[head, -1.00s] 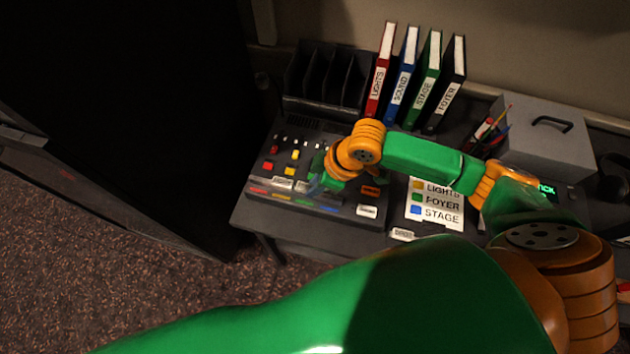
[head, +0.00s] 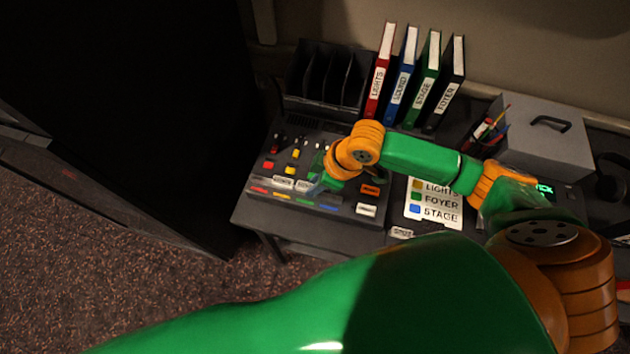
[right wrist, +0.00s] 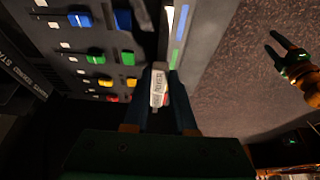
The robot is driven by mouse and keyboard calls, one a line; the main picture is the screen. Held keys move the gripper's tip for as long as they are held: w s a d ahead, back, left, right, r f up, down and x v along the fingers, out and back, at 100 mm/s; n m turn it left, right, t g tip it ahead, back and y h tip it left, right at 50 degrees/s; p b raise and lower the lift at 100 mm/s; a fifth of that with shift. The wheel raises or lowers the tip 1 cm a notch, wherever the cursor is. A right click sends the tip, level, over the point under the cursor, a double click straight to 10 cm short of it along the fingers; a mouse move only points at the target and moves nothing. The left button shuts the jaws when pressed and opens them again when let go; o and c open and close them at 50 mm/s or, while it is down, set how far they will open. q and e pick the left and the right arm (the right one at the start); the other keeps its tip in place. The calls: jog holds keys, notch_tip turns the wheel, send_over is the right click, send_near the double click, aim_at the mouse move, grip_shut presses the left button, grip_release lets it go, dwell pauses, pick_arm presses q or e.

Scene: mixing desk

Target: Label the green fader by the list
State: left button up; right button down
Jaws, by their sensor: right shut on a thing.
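The mixing desk (head: 340,160) has coloured fader caps and a row of colour strips along its front. The green strip (head: 304,201) shows there and in the right wrist view (right wrist: 176,57). Green caps (right wrist: 127,57) show in the right wrist view. My right gripper (right wrist: 160,88) is shut on a small white label (right wrist: 158,92), held over the desk's front part; its lettering is too small to read. The list (head: 434,205) shows yellow LIGHTS, green FOYER, blue STAGE; its top is partly hidden. My left gripper (right wrist: 282,45) shows in the right wrist view, open, over the carpet.
White labels (head: 283,183) lie near the desk's front; another (head: 366,210) is at its right corner and one (head: 401,232) at the table edge. Binders (head: 415,80) stand behind. A grey box (head: 545,135) and pens (head: 488,132) are at right.

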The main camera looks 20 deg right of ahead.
jog(key=shift+f, duration=0.25)
dwell(0.3)
jog(key=c, duration=0.6)
grip_release()
jog(key=shift+c, duration=0.2)
jog(key=v, duration=0.7)
jog(key=shift+s+r, duration=0.1)
